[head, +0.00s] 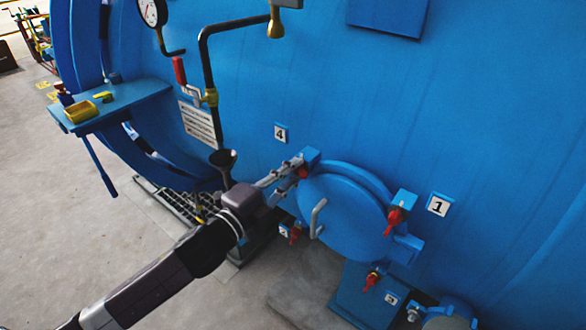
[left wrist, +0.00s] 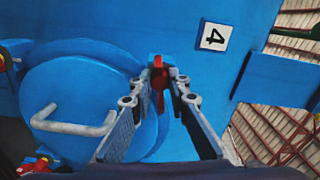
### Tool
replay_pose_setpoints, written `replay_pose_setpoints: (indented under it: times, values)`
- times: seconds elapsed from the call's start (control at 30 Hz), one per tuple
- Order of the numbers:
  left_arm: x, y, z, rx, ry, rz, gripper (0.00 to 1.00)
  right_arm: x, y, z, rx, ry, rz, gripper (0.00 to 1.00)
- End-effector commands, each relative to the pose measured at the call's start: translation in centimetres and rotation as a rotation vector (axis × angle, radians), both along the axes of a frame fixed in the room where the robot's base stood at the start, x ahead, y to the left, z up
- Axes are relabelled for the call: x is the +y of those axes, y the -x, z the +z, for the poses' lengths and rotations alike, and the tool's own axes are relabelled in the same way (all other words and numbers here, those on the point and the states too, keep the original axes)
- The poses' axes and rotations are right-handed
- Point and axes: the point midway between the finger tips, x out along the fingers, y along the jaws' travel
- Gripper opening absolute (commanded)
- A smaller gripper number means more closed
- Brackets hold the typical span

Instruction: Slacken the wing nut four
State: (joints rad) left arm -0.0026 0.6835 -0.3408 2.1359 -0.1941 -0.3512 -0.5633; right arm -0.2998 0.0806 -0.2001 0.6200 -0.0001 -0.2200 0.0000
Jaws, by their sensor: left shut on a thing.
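Wing nut four (head: 303,173) is a small red nut at the upper left of the round blue hatch (head: 343,212), below the label 4 (head: 280,133). My left gripper (head: 297,165) reaches it from the left and is shut on it. In the left wrist view the red nut (left wrist: 158,88) stands between the two fingertips, with the label 4 (left wrist: 213,36) to the upper right. The fingers hide part of the nut in the head view. My right gripper is not in view.
Other red wing nuts sit around the hatch: at label 1 (head: 395,216), at label 3 (head: 371,279) and at label 2 (head: 294,234). A grey handle (head: 317,218) stands out from the hatch. A black funnel pipe (head: 223,163) rises left of the gripper.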

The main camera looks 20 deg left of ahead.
Motion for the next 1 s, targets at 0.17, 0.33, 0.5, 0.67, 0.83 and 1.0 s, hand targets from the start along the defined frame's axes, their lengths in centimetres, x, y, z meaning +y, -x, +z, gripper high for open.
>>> replay_pose_setpoints:
  times: [0.17,0.33,0.5,0.67,0.83,1.0]
  values:
    - [0.1,0.0,0.2,0.058,0.159,0.003,0.00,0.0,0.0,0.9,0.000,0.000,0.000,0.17]
    - [0.0,0.0,0.1,0.115,0.312,0.003,0.00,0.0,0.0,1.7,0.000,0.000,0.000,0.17]
    - [0.1,0.0,0.1,0.168,0.456,0.004,0.00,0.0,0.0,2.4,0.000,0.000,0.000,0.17]
    - [0.0,0.0,0.0,0.211,0.578,0.003,0.00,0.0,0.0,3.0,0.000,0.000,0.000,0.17]
    - [0.0,0.0,0.0,0.248,0.679,0.003,0.00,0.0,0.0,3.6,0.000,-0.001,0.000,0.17]
    - [0.0,0.0,-0.1,0.273,0.748,0.003,0.00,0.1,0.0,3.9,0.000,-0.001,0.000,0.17]
